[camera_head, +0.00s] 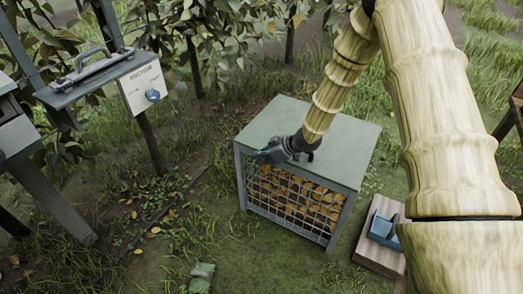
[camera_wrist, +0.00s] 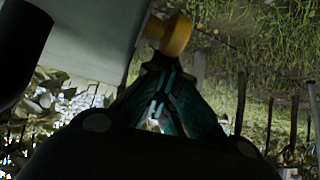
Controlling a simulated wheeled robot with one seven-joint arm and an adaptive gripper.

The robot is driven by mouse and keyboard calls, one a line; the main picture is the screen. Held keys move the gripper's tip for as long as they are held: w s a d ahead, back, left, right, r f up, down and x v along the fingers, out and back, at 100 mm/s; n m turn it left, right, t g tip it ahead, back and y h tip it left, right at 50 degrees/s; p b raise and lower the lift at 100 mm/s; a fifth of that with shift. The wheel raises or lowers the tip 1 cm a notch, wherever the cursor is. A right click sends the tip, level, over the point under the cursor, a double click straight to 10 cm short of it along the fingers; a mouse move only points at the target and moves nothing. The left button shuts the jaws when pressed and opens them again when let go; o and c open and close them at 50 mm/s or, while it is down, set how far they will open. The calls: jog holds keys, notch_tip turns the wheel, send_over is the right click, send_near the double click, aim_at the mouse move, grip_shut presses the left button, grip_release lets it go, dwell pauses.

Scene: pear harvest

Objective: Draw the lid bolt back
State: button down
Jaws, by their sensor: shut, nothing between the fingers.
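A crate with a flat grey-green lid (camera_head: 345,150) stands on the grass, its wire-mesh front (camera_head: 285,207) showing yellow-orange contents behind it. My gripper (camera_head: 262,157) is at the lid's front left edge, pointing left. In the wrist view my gripper (camera_wrist: 162,66) has its dark green fingers closed together with nothing held. A yellow knob (camera_wrist: 178,34), perhaps that of the lid bolt, shows just beyond the fingertips beside the pale panel (camera_wrist: 95,35). I cannot tell whether the fingertips touch it. The bolt's shaft is not visible, and the knob is hidden in the head view.
A wooden block with a blue item (camera_head: 382,228) lies right of the crate. Grass in front is mostly clear, with a small green object (camera_head: 202,277).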

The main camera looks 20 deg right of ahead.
jog(key=shift+s+d, duration=0.2)
jog(key=shift+s, duration=0.05)
jog(key=shift+w+a+r+p, duration=0.25)
jog(key=shift+a+r+p, duration=0.1)
jog(key=shift+p, duration=0.15)
jog(key=s+d+r+p, duration=0.3)
jog(key=r, duration=0.4)
jog(key=shift+d+r, duration=0.35)
